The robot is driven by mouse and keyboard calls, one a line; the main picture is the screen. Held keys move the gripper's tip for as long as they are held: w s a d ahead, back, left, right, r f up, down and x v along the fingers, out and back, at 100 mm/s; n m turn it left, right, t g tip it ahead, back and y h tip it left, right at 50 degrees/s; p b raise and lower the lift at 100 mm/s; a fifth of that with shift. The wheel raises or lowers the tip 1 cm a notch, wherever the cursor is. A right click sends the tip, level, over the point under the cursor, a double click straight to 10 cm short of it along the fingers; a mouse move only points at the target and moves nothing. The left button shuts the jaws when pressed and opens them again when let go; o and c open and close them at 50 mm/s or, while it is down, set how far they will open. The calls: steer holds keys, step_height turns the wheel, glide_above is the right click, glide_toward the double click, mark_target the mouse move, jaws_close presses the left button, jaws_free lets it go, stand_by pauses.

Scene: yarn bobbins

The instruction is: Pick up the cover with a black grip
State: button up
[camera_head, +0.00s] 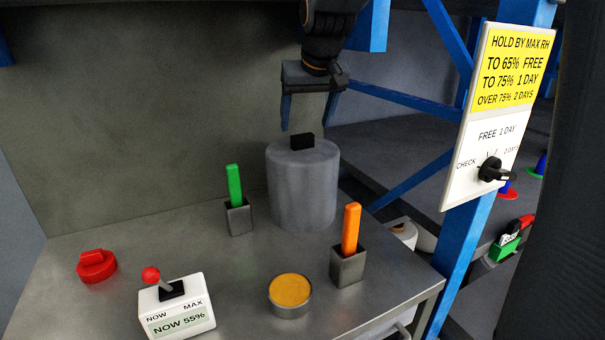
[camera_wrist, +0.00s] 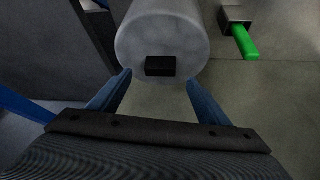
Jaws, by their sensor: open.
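The cover (camera_head: 302,185) is a grey, translucent-looking cylinder standing upright on the grey table. A black block-shaped grip (camera_head: 302,141) sits on its top. My gripper (camera_head: 306,128) is open and empty above the cover, its two blue fingers pointing down on either side of the grip's line. In the wrist view the cover (camera_wrist: 162,30) is at top centre, with its black grip (camera_wrist: 160,66) facing the camera between the blue fingers (camera_wrist: 156,80). The fingers look apart from the grip. What is inside the cover cannot be made out.
A green stick (camera_head: 234,184) and an orange stick (camera_head: 351,228) stand in metal holders beside the cover. A yellow-filled tin (camera_head: 290,293), red lid (camera_head: 96,265) and lever box (camera_head: 177,305) are in front. A sign (camera_head: 497,110) hangs on a blue post (camera_head: 462,260) at right.

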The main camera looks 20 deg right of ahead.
mark_target(303, 136)
steer(key=x, duration=0.4)
steer(key=shift+f+p, duration=0.25)
steer(key=shift+p, duration=0.15)
steer(key=shift+c, duration=0.3)
steer(key=c, duration=1.5)
